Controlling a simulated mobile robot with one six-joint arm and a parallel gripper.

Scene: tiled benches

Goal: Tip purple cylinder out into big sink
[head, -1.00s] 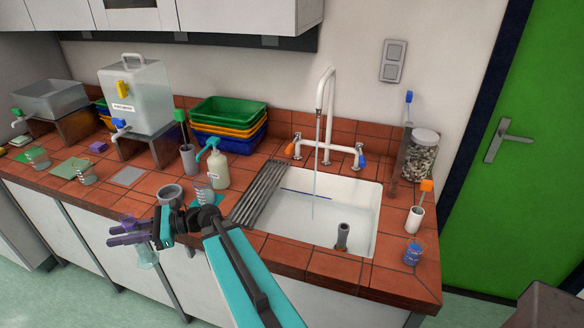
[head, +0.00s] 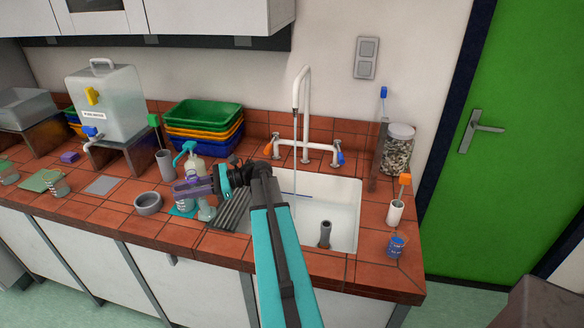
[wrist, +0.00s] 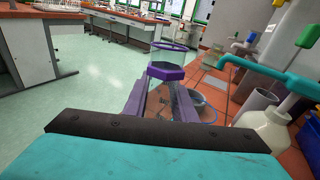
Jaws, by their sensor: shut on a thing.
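The purple cylinder is clear with a purple rim and collar (wrist: 166,72) in the wrist view. My gripper (head: 182,189) is shut on it, with purple fingers on both sides. In the head view its clear lower part (head: 206,210) seems to show under the gripper, and the rest is hidden behind the fingers. Whether it holds liquid I cannot tell. The big white sink (head: 343,208) is right of my gripper, partly hidden by my arm. My gripper is over the counter, left of the drain rack.
A tall white tap (head: 299,110) runs water into the sink, and a grey standpipe (head: 325,235) stands in it. A teal-topped bottle (head: 196,165) is close behind my gripper. A grey bowl (head: 148,204) stands left. A blue-marked beaker (head: 396,246) stands right of the sink.

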